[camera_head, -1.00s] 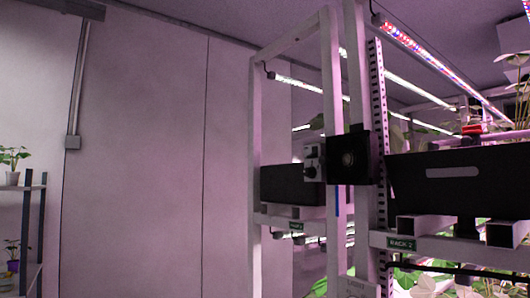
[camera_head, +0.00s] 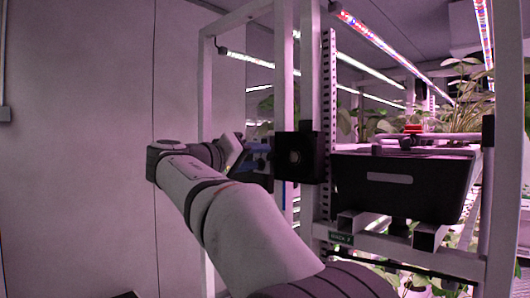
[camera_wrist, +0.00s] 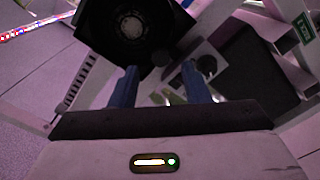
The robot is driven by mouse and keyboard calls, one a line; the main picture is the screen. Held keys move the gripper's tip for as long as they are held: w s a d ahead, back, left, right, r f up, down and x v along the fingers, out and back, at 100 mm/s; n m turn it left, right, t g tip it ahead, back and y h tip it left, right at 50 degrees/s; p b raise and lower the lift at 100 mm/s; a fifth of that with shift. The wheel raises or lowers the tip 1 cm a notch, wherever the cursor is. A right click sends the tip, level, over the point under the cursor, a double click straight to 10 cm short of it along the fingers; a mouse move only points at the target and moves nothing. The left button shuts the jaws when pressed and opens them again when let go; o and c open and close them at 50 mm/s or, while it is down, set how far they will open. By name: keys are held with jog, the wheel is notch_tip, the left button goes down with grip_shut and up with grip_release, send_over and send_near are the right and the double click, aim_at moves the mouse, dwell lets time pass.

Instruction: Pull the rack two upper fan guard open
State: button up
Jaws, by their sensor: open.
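The upper fan unit of rack two is a black square housing with a round fan guard (camera_head: 298,157) on the front post. In the wrist view the dark fan guard (camera_wrist: 132,22) is at the top, with a small round knob at its lower edge. I cannot tell whether the guard is fully shut. My gripper (camera_head: 262,157) is just left of the housing. In the wrist view my gripper (camera_wrist: 160,84) has two blue fingers spread apart, with nothing between them. The fingertips are below the guard in that picture; contact cannot be told.
A green rack two label (camera_head: 341,238) is on the crossbar. A black planter (camera_head: 405,182) with plants stands right of the post. A grey control box with a dial (camera_wrist: 206,66) is beyond my fingers. White posts stand close around.

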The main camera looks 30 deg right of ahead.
aim_at(270, 157)
jog(key=p+x, duration=0.1)
jog(key=x, duration=0.3)
jog(key=shift+d, duration=0.1)
jog(key=shift+c, duration=0.5)
grip_shut()
